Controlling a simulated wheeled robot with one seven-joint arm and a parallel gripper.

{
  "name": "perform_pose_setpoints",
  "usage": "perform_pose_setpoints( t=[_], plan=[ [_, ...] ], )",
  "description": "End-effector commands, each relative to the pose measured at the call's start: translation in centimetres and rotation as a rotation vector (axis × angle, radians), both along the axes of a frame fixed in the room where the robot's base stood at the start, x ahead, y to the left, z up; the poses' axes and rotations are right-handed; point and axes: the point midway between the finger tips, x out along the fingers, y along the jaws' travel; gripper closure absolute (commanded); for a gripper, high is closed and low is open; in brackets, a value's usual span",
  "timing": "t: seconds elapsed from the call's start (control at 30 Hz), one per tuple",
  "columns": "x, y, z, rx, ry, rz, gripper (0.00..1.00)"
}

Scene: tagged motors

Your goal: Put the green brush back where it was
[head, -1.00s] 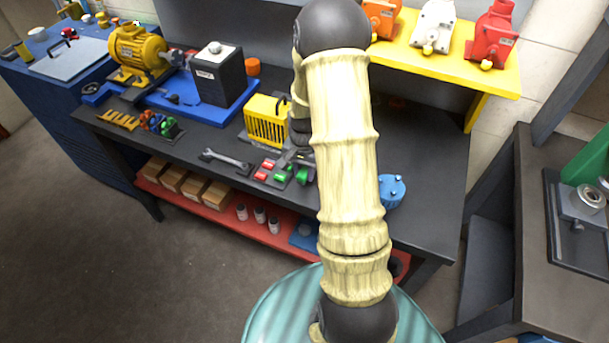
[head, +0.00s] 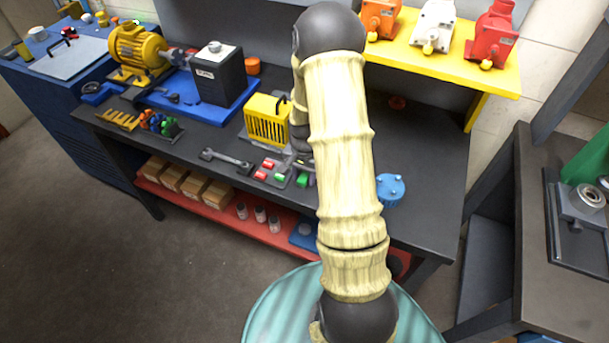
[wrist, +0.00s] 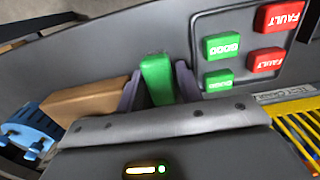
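In the wrist view a green block, the green brush (wrist: 157,79), stands between the two purple-grey fingers of my gripper (wrist: 158,88). The fingers lie close along both its sides, and my gripper looks shut on it. The palm edge hides its near end. In the head view my arm hides most of the gripper, and a green piece (head: 303,181) shows at the arm's left edge, low over the bench. A dark panel (wrist: 200,55) beside the gripper carries green GOOD labels (wrist: 221,46) and red FAULT labels (wrist: 279,17).
A brown block (wrist: 85,103) and a blue part (wrist: 28,125) lie left of the fingers in the wrist view. The bench's right side is largely clear.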

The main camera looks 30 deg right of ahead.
Motion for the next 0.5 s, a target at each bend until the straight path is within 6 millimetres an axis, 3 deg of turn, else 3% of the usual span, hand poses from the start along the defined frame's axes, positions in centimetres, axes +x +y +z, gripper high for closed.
perform_pose_setpoints(
  t=[0.17, 0.5],
  plan=[
    [0.1, 0.0, 1.6, -0.001, -0.003, 0.0, 0.64],
    [0.1, 0.0, 7.3, -0.002, -0.005, -0.001, 0.64]
  ],
)
